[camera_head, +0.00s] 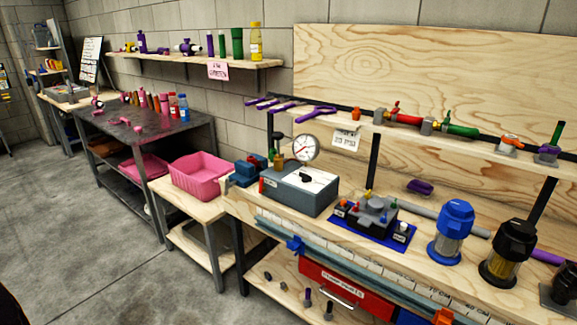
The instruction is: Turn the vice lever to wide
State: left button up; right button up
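A small blue vice-like block (249,171) sits at the left end of the wooden workbench, beside the grey gauge box. Its lever is too small to make out, so I cannot tell its setting. Neither of my grippers is in view. A dark shape fills the bottom left corner, and I cannot tell what it is.
The workbench (413,258) carries a grey box (299,188) with a round gauge (305,149), a black fixture on a blue mat (375,217), a blue-capped filter (450,232) and a black-capped filter (507,254). A pink bin (200,178) stands left. The concrete floor (95,265) is clear.

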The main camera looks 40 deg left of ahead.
aim_at(228, 185)
jog(key=j+z, duration=0.1)
jog(key=j, duration=1.55)
jog(key=j+z, duration=0.15)
jog(key=j, duration=1.5)
jog(key=k+j+z, duration=0.15)
jog(key=j, duration=0.7)
jog(key=j+z, duration=0.1)
jog(key=j, duration=0.7)
jog(key=k, duration=0.05)
